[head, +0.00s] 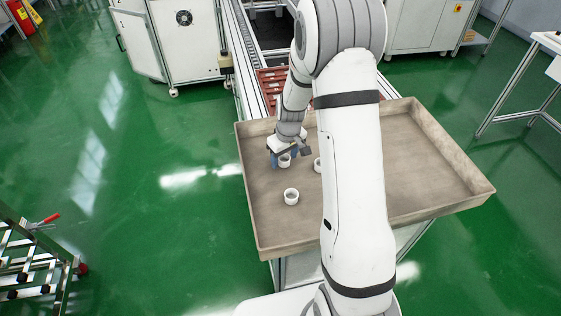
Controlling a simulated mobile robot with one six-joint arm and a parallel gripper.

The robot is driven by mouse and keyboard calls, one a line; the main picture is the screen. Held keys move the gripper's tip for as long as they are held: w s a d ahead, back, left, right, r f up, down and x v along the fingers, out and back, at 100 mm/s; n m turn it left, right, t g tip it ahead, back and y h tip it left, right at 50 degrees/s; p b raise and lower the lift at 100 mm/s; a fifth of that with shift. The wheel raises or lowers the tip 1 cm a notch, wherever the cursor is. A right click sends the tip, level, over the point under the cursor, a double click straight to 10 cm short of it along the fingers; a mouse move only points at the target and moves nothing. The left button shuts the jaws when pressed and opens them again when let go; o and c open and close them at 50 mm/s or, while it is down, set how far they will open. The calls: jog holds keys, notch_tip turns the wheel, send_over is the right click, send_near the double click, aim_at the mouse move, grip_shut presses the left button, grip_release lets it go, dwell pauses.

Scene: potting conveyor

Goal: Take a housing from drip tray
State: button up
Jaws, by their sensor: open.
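The drip tray (430,165) is a wide, shallow grey-brown tray with low walls, on a stand in front of me. A small white cup-shaped housing (291,197) stands upright on its left part, clear of the others. A second white housing (284,160) is at my gripper (281,159), which points down over the tray's back left area. A third housing (317,165) is partly hidden behind my arm.
A conveyor (240,65) with reddish-brown carriers (270,80) runs behind the tray. White cabinets (180,45) stand at the back. A ladder-like frame (30,255) is at lower left and a white table (545,40) at right. The tray's right part is bare.

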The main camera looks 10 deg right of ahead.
jog(key=c, duration=1)
jog(key=shift+c, duration=0.2)
jog(key=shift+r, duration=0.15)
